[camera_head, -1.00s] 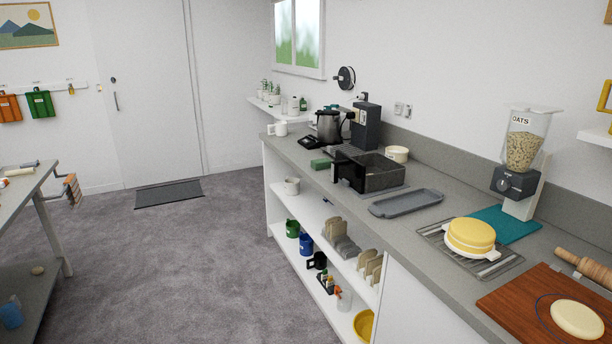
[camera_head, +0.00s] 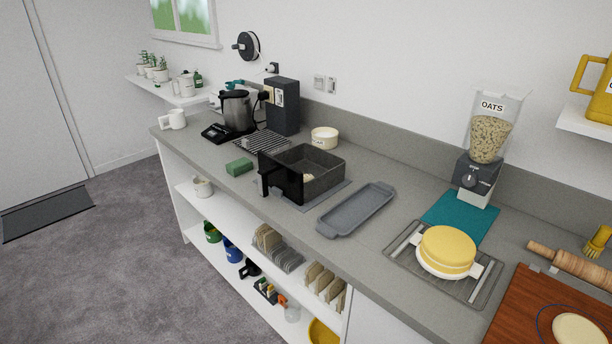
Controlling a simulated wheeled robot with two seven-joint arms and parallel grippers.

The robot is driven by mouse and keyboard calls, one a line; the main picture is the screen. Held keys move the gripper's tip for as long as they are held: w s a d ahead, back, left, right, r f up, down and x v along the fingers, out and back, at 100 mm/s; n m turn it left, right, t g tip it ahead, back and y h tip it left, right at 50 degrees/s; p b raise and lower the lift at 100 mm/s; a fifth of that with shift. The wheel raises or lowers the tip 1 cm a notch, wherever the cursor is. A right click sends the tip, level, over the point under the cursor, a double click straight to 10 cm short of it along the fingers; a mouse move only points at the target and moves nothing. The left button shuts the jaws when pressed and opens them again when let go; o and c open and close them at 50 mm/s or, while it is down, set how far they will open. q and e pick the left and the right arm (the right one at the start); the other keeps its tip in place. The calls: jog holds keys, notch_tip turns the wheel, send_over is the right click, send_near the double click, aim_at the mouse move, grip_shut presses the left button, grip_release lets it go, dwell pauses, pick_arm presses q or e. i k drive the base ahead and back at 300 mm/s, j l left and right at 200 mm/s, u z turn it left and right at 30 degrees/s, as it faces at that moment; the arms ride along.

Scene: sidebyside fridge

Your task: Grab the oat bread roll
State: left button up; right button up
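No clearly recognisable oat bread roll shows. A small pale piece (camera_head: 308,178) lies inside the dark open-topped basket (camera_head: 322,160) on the counter; it is mostly hidden by the basket wall and I cannot tell what it is. A round flat pale dough piece (camera_head: 580,334) lies on the wooden board (camera_head: 522,310) at the lower right, cut off by the frame edge. Neither of my grippers is in view.
On the grey counter are a grey tray (camera_head: 357,210), a yellow round item (camera_head: 447,248) on a wire rack (camera_head: 404,243), an oats dispenser (camera_head: 489,140), a green sponge (camera_head: 239,167), a kettle (camera_head: 237,110) and a rolling pin (camera_head: 570,262). Open shelves below hold several mugs.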

aim_at(307, 177)
jog(key=i+j, duration=0.35)
jog(key=i, duration=0.15)
jog(key=i+j+u, duration=0.1)
jog(key=i+j, duration=0.2)
jog(key=i, duration=0.2)
jog(key=i+j, duration=0.3)
jog(key=i, duration=0.2)
jog(key=i+j+u, duration=0.1)
jog(key=i+j, duration=0.2)
jog(key=i, duration=0.2)
